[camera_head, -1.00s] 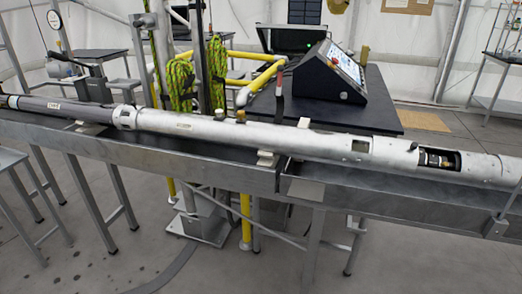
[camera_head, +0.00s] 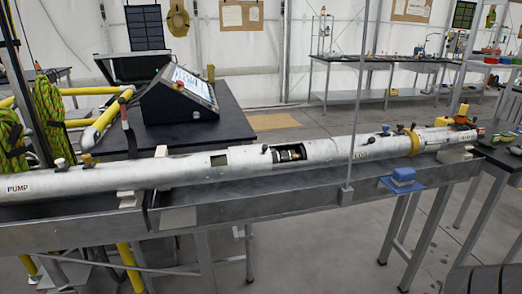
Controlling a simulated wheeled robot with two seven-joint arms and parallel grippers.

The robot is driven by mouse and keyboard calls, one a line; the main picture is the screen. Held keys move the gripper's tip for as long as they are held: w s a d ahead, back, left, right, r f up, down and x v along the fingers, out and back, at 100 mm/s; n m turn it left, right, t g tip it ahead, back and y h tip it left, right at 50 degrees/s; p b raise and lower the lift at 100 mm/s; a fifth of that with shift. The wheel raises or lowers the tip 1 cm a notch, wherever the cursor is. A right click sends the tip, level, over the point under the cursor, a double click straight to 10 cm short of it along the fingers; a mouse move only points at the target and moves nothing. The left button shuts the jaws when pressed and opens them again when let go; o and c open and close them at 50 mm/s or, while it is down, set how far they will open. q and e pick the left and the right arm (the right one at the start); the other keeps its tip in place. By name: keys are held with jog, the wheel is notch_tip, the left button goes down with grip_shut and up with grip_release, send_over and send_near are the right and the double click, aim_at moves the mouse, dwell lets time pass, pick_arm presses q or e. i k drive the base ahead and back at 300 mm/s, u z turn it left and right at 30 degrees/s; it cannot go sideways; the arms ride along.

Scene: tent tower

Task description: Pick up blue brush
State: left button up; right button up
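A small blue block-shaped object (camera_head: 403,175), which looks like the blue brush, sits on a flat blue holder (camera_head: 402,187) at the front edge of the metal trough, right of centre. A pale band shows around its lower part. It is too small to make out bristles. Neither of my grippers is in view, and nothing is seen touching the blue object.
A long silver tube (camera_head: 130,177) lies in the metal trough (camera_head: 290,190) across the view. A thin upright post (camera_head: 356,110) stands left of the blue object. A black table with a control console (camera_head: 181,95) is behind. Open floor lies in front of the trough.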

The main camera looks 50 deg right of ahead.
aim_at(402, 176)
jog(key=z, duration=3.9)
jog(key=i, duration=1.65)
